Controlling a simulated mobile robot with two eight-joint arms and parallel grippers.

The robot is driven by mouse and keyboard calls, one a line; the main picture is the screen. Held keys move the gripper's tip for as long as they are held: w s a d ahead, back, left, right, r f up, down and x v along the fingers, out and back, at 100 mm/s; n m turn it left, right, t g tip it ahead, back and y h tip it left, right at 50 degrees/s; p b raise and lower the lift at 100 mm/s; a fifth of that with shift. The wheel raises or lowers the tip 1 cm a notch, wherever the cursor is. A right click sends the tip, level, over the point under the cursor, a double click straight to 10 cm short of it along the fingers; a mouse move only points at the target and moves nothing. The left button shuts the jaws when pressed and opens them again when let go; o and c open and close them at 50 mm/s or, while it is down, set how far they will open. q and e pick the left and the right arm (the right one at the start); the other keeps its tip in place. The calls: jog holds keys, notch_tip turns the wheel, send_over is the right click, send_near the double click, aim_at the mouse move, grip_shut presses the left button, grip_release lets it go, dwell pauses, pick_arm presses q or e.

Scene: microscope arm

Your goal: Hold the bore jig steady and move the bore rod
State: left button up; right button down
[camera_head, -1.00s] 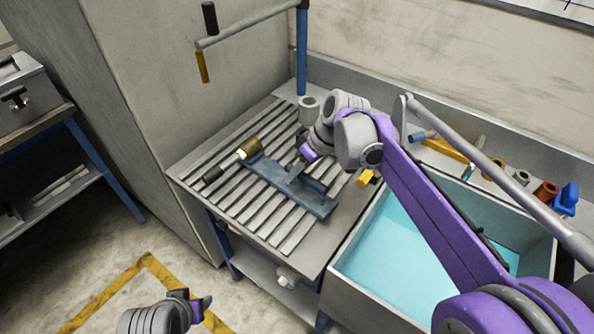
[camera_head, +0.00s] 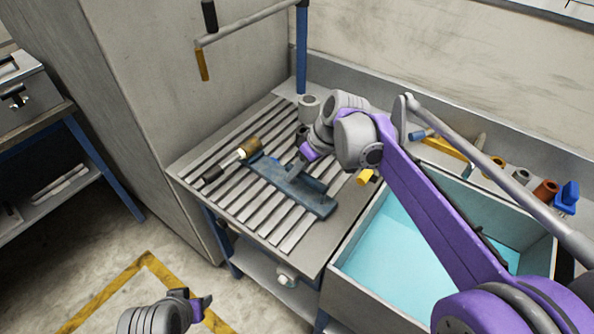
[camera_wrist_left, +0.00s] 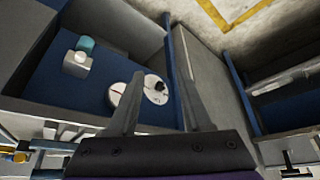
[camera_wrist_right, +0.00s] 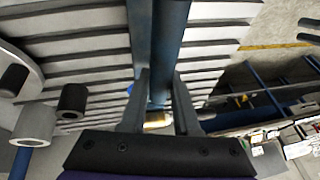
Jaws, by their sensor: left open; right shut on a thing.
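The blue bore jig (camera_head: 308,200) lies on the slatted bench top. My right gripper (camera_head: 297,170) comes down on it from above and is shut on its raised blue bar, which shows between the fingers in the right wrist view (camera_wrist_right: 168,45). The arm hides part of the jig. What looks like the bore rod (camera_head: 233,160), with a dark handle and a brass end, lies at the jig's left end. I cannot tell whether they touch. My left gripper (camera_head: 201,305) is open and empty, low in front of the bench; its spread fingers show in the left wrist view (camera_wrist_left: 160,100).
The slatted bench (camera_head: 185,170) has a grey ring (camera_head: 309,106) at the back and a yellow piece (camera_head: 366,177) at right. A basin (camera_head: 362,292) with blue-green inside adjoins on the right. A blue post (camera_head: 302,55) with a crossbar rises behind. Floor at front left is clear.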

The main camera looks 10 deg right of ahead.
pick_arm(q)
jog(key=shift+o, duration=1.4)
jog(key=n+t+h, duration=0.7)
jog(key=n+h, duration=0.7)
jog(key=n, duration=1)
send_near(221, 168)
jog(key=x, duration=0.7)
jog(key=f+x, duration=0.1)
jog(key=x, duration=0.2)
jog(key=shift+w+a+f, duration=0.1)
jog(key=shift+w, duration=0.35)
grip_shut()
